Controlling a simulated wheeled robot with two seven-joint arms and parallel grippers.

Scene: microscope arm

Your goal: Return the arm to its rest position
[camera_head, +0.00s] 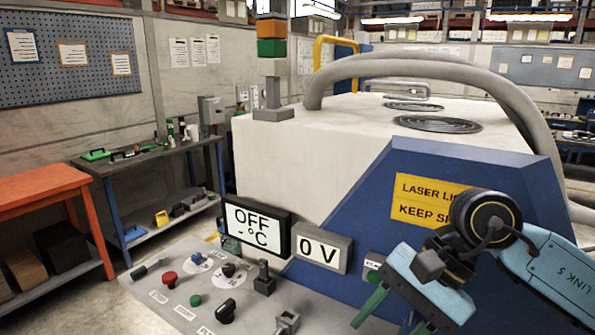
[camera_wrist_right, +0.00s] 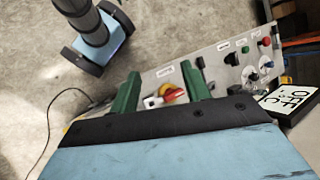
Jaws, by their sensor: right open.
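My right gripper (camera_head: 386,325) reaches in from the right in the head view, its green fingers pointing down beside the front right of the control panel (camera_head: 180,262). In the right wrist view the two green fingers of this gripper (camera_wrist_right: 161,72) stand apart with nothing clamped between them. A red and yellow switch with a pale handle (camera_wrist_right: 170,95) shows between the fingers. It looks to lie beyond them; contact cannot be told. My left gripper is not in the head view.
The panel carries a red button (camera_head: 170,279), a black knob (camera_head: 226,309) and several other controls. The OFF display (camera_head: 256,227) and 0 V display (camera_head: 320,249) stand behind it. A large white and blue machine (camera_head: 330,150) fills the middle. A workbench (camera_head: 150,160) stands left.

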